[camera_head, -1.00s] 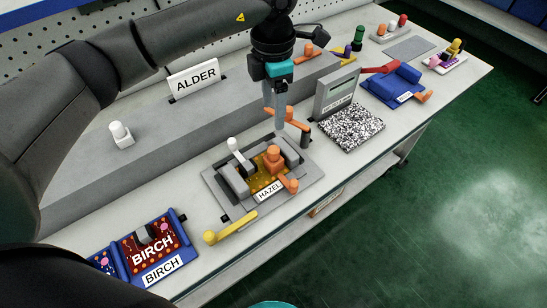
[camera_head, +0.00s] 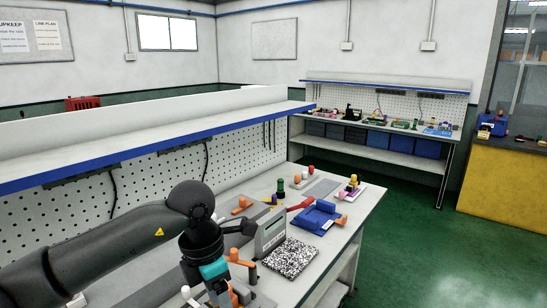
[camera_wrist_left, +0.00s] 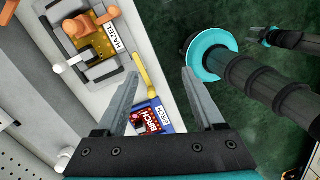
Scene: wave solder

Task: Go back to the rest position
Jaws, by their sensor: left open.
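My left gripper (camera_wrist_left: 160,85) is open and empty in the left wrist view, its two grey fingers apart above the bench edge and the floor. In the head view its teal wrist part shows at the bottom, and its fingers are mostly cut off. The HAZEL fixture (camera_wrist_left: 88,38), with a gold board and orange and white clamps, lies left of the fingers. The blue BIRCH fixture (camera_wrist_left: 150,118) with a red board shows between them, partly hidden. A dark end that looks like my right gripper (camera_wrist_left: 264,36) is small at the upper right; its jaws are unclear.
The bench (camera_head: 357,222) carries a grey display box (camera_head: 270,233), a speckled black-and-white pad (camera_head: 290,257) and a blue fixture (camera_head: 317,218). A shelf (camera_head: 150,150) runs above the perforated panel. Green floor (camera_head: 410,250) is free on the right.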

